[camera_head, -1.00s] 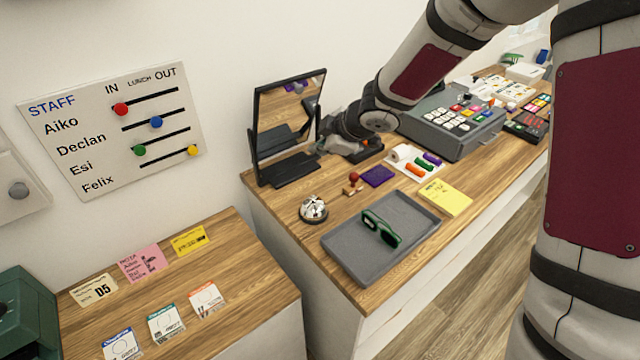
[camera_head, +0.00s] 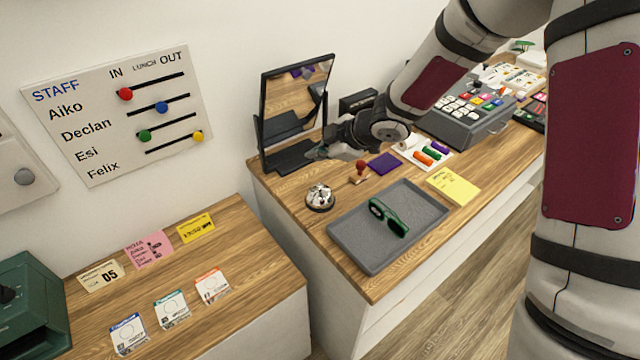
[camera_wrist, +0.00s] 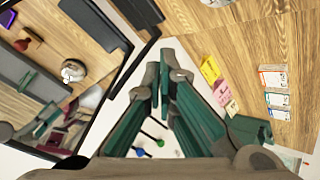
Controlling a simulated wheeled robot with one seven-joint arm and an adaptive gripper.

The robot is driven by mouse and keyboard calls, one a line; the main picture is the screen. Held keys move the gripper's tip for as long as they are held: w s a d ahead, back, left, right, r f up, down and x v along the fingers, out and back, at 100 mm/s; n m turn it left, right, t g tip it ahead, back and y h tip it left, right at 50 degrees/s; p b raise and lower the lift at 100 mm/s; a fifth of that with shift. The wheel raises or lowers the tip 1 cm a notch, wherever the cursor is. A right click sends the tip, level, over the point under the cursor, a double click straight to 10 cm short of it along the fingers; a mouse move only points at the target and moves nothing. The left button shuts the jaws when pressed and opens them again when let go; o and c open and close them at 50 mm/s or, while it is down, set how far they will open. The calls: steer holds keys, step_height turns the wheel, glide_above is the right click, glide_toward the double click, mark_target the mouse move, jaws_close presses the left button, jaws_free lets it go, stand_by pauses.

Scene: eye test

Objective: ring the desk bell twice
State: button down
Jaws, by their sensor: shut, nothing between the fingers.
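The silver desk bell (camera_head: 320,197) with a dark base stands on the wooden desk, left of the grey tray. In the wrist view a silver dome that looks like the bell (camera_wrist: 216,3) is cut off by the top edge. My gripper (camera_head: 314,153) is in front of the black-framed mirror, behind the bell in the picture and apart from it. In the wrist view its green fingers (camera_wrist: 160,75) are together with nothing between them.
The mirror (camera_head: 296,105) stands close behind my gripper. The grey tray (camera_head: 359,255) holds green glasses (camera_head: 389,218). A red-handled stamp (camera_head: 360,172) and a purple pad (camera_head: 384,164) lie right of the bell.

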steer(key=b, duration=0.4)
glide_above(319, 186)
step_height(319, 186, down, 5)
steer(key=shift+w+r, duration=0.1)
steer(key=shift+f+b, duration=0.7)
steer(key=shift+f, duration=0.35)
steer(key=shift+f, duration=0.1)
steer(key=shift+f+b, duration=0.3)
stand_by(0.3)
steer(key=shift+f+b, duration=0.35)
steer(key=shift+f, duration=0.1)
stand_by(0.7)
steer(key=shift+r, duration=0.15)
steer(key=shift+r+p, duration=0.75)
steer(key=shift+p, duration=0.2)
